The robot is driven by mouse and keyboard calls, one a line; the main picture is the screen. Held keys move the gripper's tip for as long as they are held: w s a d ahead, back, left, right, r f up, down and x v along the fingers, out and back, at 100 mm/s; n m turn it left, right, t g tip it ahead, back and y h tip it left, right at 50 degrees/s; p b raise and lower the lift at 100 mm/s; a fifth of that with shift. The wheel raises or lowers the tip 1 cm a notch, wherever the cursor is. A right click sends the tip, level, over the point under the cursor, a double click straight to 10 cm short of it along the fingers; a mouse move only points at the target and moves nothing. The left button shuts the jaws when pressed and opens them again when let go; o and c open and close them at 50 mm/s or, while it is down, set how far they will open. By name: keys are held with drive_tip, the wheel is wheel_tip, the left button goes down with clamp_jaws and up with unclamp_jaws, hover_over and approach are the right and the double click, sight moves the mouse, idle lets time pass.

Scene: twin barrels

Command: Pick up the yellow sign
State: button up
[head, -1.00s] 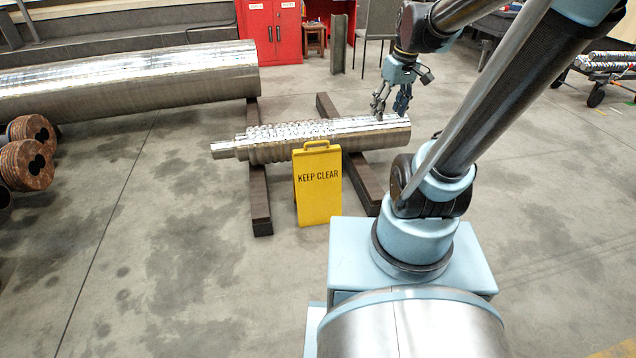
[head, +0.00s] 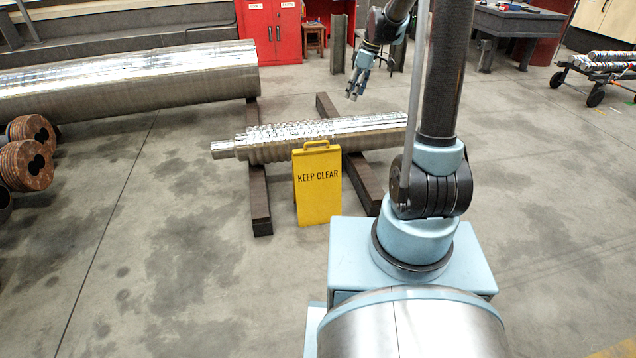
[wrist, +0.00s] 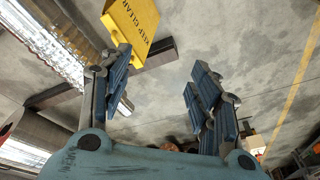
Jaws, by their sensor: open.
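The yellow sign (head: 319,189) reads KEEP CLEAR and stands upright on the floor, with a handle at its top. It is in front of the ridged metal shaft. My gripper (head: 355,92) is open and empty, up and to the right of the sign in the head view, and apart from it. In the wrist view the sign (wrist: 133,22) shows at the top, partly behind the left finger of my gripper (wrist: 158,68).
The ridged shaft (head: 375,133) rests on two dark beams (head: 260,196) right behind the sign. A large metal cylinder (head: 130,82) lies at the back left, with brown ringed parts (head: 22,166) near it.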

drive_tip(key=w+a+f+n, duration=0.3)
drive_tip(key=w+a+f, duration=0.1)
drive_tip(key=w+f, duration=0.5)
drive_tip(key=n+g+y, duration=0.1)
drive_tip(key=n, duration=0.3)
approach(321, 142)
drive_tip(key=x, duration=1)
drive_tip(key=shift+w+a+f, duration=0.1)
drive_tip(key=shift+w+f, duration=0.05)
drive_tip(key=shift+w, duration=0.1)
drive_tip(key=shift+x, duration=2.75)
drive_tip(key=shift+w, duration=0.1)
clamp_jaws()
